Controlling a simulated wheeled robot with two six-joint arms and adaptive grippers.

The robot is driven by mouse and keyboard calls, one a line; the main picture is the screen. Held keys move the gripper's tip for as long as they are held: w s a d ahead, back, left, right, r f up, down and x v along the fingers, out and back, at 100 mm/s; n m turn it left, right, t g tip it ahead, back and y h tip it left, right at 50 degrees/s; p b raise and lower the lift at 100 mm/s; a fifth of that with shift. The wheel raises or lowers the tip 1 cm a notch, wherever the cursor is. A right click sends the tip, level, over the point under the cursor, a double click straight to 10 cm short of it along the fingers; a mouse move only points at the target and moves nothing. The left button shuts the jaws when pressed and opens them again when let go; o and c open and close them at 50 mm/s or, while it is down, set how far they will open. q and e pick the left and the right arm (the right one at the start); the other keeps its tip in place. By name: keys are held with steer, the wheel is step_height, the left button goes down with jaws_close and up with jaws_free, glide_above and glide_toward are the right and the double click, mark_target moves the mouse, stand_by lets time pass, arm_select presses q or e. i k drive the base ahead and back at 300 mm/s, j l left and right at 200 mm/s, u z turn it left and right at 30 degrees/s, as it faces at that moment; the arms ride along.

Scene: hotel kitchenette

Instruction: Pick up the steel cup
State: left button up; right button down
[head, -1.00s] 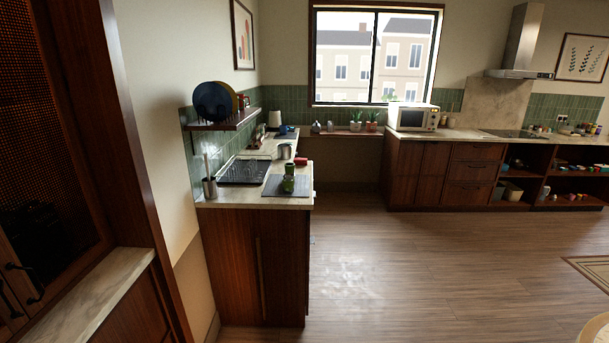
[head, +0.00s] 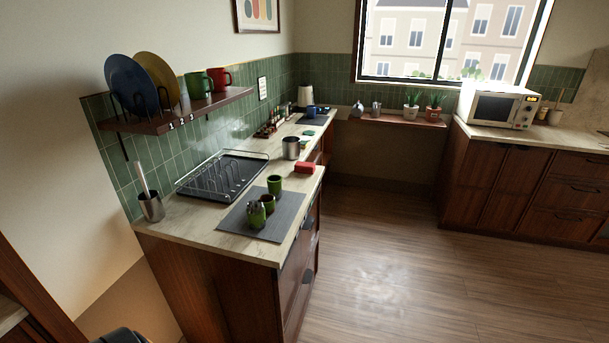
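A shiny steel cup (head: 291,148) stands upright on the stone counter (head: 262,157), behind a red block-like item and right of the black drying rack. Its inside is too small to make out. A second steel vessel (head: 152,208), with a long light-handled tool standing in it, is at the counter's near left corner. Neither of my grippers shows in the head view. A dark rounded part at the bottom left edge is too cropped to identify.
A grey mat (head: 262,215) with green cups (head: 274,185) lies near the counter's front. The red item (head: 305,167) sits before the steel cup. A wall shelf (head: 170,120) with plates overhangs the left side. The floor (head: 390,240) right of the counter is clear.

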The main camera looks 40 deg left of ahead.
mark_target(275, 187)
steer(key=i+l+u, duration=0.15)
steer(key=i+u, duration=0.3)
steer(key=i+l+u, duration=0.35)
steer(key=i+u, duration=0.15)
steer(key=i, duration=0.15)
steer(key=i+l+u, duration=0.45)
steer(key=i+l, duration=0.05)
